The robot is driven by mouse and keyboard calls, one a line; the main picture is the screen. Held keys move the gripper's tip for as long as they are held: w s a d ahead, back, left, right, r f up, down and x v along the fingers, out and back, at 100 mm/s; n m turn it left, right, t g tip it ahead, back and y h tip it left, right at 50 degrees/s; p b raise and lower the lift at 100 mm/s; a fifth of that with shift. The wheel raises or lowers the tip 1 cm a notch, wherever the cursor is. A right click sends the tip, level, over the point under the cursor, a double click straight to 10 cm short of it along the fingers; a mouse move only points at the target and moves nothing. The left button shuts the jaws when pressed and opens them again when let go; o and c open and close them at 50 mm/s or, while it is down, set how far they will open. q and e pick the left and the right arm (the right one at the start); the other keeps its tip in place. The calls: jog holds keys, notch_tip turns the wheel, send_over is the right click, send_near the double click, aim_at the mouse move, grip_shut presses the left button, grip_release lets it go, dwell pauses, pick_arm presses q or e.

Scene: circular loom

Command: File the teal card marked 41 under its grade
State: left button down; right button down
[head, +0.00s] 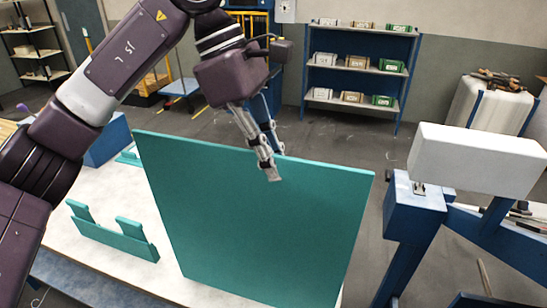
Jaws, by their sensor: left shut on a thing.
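The large teal card (250,220) fills the lower middle of the head view. It is held tilted, and no number shows on the face I see. My left gripper (273,170) comes down from above and is shut on the card's top edge, with one finger in front and the other behind. Whether the card's bottom edge touches the table is out of view. My right gripper is not in view.
A white table (105,255) bears a low teal two-pronged holder (112,232) left of the card. A blue box (105,142) stands behind. At right is a blue frame with a white block (475,160). A shelf (358,70) with small marked boxes stands at the back.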

aim_at(273, 188)
pick_arm(q)
jog(key=shift+f+b, duration=0.45)
jog(key=shift+f, duration=0.25)
jog(key=shift+f, duration=0.15)
jog(key=shift+f+b, duration=1.8)
jog(key=shift+f, duration=0.5)
jog(key=c, duration=1.9)
grip_release()
jog(key=shift+r, duration=0.15)
jog(key=shift+r, duration=0.1)
jog(key=shift+w+a+r, duration=0.1)
jog(key=shift+a+r, duration=0.05)
jog(key=shift+r, duration=0.1)
jog(key=v, duration=1.1)
jog(key=shift+r, duration=0.15)
